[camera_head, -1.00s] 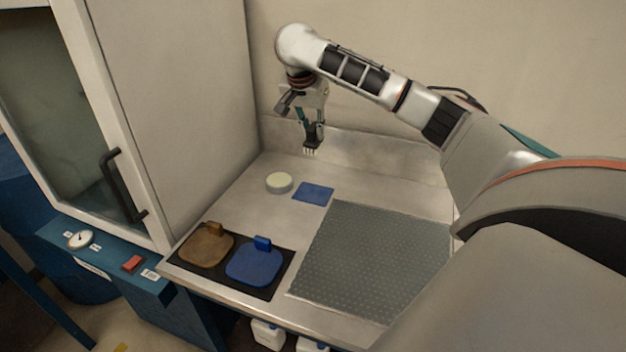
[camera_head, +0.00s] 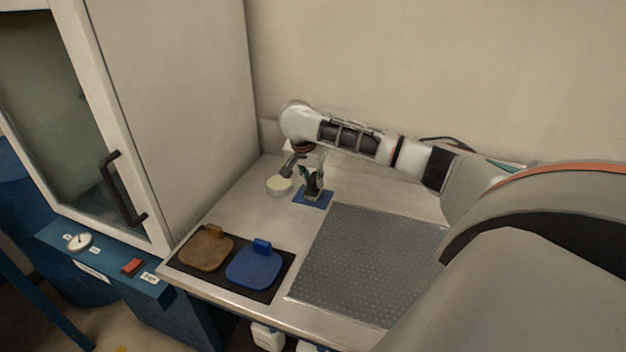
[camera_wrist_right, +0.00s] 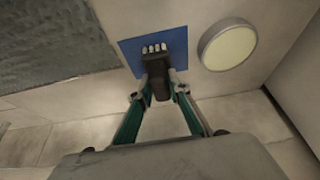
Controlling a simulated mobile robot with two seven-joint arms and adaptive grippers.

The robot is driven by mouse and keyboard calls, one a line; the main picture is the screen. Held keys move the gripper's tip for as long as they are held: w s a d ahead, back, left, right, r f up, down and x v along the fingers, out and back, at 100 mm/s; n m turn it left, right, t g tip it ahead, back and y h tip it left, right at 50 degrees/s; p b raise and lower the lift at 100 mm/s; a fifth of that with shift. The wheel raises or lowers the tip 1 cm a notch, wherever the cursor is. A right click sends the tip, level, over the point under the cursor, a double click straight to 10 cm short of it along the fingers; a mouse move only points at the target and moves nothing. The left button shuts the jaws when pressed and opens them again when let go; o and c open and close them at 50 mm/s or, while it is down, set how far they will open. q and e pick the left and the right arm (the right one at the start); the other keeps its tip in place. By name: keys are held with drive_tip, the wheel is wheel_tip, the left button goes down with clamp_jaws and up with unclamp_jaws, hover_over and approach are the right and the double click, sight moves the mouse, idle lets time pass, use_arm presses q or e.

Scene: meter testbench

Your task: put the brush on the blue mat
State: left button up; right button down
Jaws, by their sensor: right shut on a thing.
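The blue mat (camera_head: 322,202) is a small flat rectangle on the bench, beside the round pale disc. It also shows in the right wrist view (camera_wrist_right: 177,41). My right gripper (camera_head: 312,186) is over the mat and shut on the brush (camera_wrist_right: 159,80). The brush has a dark handle and several pale bristle tufts, which point down over the mat in the right wrist view. I cannot tell whether the bristles touch the mat. My left gripper is not in view.
A round pale disc (camera_head: 279,186) sits just left of the mat. A grey perforated sheet (camera_head: 375,262) lies to the right. A brown paddle (camera_head: 205,251) and a blue paddle (camera_head: 254,267) lie on a black mat in front. A tall cabinet (camera_head: 175,100) bounds the bench on the left.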

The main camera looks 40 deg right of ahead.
drive_tip(key=shift+f, duration=0.1)
drive_tip(key=c, duration=1.9)
unclamp_jaws()
drive_tip(key=v, duration=1.2)
drive_tip(key=shift+s, duration=0.1)
